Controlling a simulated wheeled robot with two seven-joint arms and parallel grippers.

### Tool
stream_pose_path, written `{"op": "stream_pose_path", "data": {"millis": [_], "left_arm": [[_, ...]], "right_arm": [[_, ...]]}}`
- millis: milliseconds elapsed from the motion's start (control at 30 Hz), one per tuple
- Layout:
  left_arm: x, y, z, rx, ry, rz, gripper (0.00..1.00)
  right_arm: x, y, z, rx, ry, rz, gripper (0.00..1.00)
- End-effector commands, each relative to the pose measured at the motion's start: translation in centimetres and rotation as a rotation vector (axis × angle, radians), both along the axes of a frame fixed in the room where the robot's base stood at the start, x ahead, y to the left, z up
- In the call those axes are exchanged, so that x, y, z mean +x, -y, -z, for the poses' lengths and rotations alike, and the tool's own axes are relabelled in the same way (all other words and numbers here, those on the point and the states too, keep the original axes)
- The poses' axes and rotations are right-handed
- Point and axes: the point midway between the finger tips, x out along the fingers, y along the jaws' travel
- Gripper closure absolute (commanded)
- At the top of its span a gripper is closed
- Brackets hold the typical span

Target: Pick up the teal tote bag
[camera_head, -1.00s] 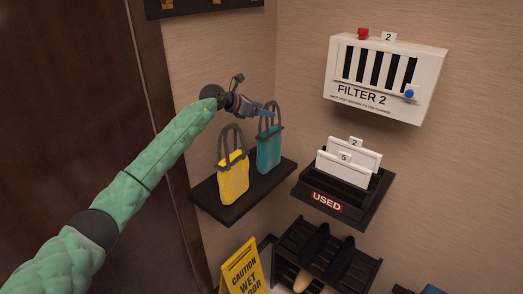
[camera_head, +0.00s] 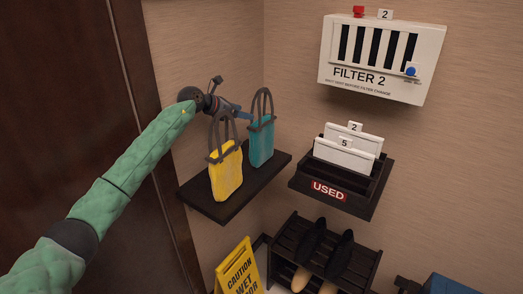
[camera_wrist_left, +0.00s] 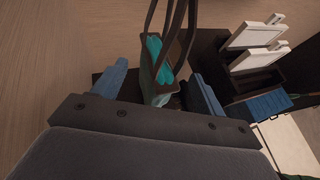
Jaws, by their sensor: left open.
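The teal tote bag (camera_head: 261,145) stands upright with dark handles on the dark wall shelf (camera_head: 222,209), right of the yellow tote bag (camera_head: 227,176). My left gripper (camera_head: 242,113) is open just left of the teal bag's handles in the head view, behind the yellow bag's handles, which partly hide it. In the left wrist view the teal bag (camera_wrist_left: 152,70) stands between the two blue fingers of my left gripper (camera_wrist_left: 158,88), with its handles rising toward the top edge. No clear contact shows. My right gripper is not in view.
On the right wall hang a white FILTER 2 box (camera_head: 385,60) and a USED rack (camera_head: 330,189) holding white filters. Below are a dark shoe rack (camera_head: 285,245) with shoes and a yellow caution sign (camera_head: 238,268). A dark brown panel (camera_head: 75,90) stands at left.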

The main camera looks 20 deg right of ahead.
Motion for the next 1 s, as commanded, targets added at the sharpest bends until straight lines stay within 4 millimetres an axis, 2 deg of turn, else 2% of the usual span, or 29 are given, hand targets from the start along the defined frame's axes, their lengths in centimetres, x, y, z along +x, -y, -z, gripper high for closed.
{"op": "stream_pose_path", "data": {"millis": [33, 200, 300, 533, 767, 1000], "left_arm": [[0.0, 0.0, 1.1, 0.000, 0.000, 0.000, 0.28], [0.0, 0.0, 1.8, 0.000, 0.000, 0.000, 0.28], [0.1, 0.5, 1.8, -0.001, 0.000, 0.001, 0.28], [0.5, 2.0, 2.6, 0.000, -0.001, 0.000, 0.28], [0.6, 2.6, 2.9, 0.000, -0.001, 0.000, 0.28], [0.9, 4.0, 3.3, -0.001, -0.001, 0.000, 0.28]], "right_arm": [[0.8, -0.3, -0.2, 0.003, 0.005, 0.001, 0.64], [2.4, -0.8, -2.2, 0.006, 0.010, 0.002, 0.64], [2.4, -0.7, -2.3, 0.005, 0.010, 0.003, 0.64], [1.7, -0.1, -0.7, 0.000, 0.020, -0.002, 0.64], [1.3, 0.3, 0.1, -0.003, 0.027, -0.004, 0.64], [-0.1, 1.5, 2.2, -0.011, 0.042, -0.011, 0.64]]}}
